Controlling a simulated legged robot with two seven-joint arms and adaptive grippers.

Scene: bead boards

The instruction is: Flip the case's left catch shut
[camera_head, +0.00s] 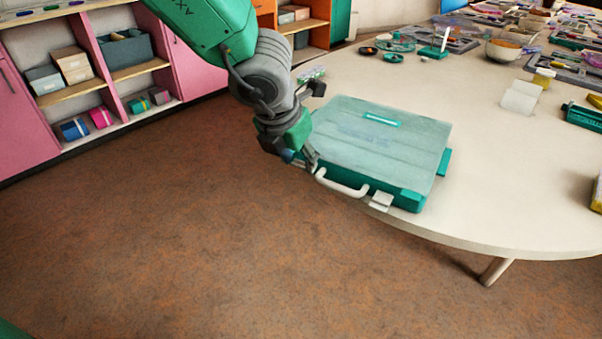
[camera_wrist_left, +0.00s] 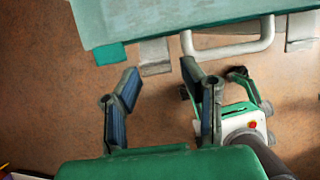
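The case (camera_head: 375,140) is teal with a pale translucent lid and lies closed on the table's near edge. Its white handle (camera_head: 342,186) faces the floor side, and the pale right catch (camera_head: 381,200) sticks out from the front. The left catch is hidden behind my left gripper (camera_head: 305,162) in the head view. In the left wrist view the left catch (camera_wrist_left: 154,55) is a pale flap sticking out from the case front, left of the handle (camera_wrist_left: 230,48). My left gripper (camera_wrist_left: 158,78) is open and empty, its fingertips just short of that catch, one on either side.
Papers (camera_head: 520,97), bowls and bead trays cover the table's far right. The table (camera_head: 490,190) is clear right of the case. Brown floor (camera_head: 200,250) lies before it. Part of my body (camera_wrist_left: 245,120) shows below right in the left wrist view.

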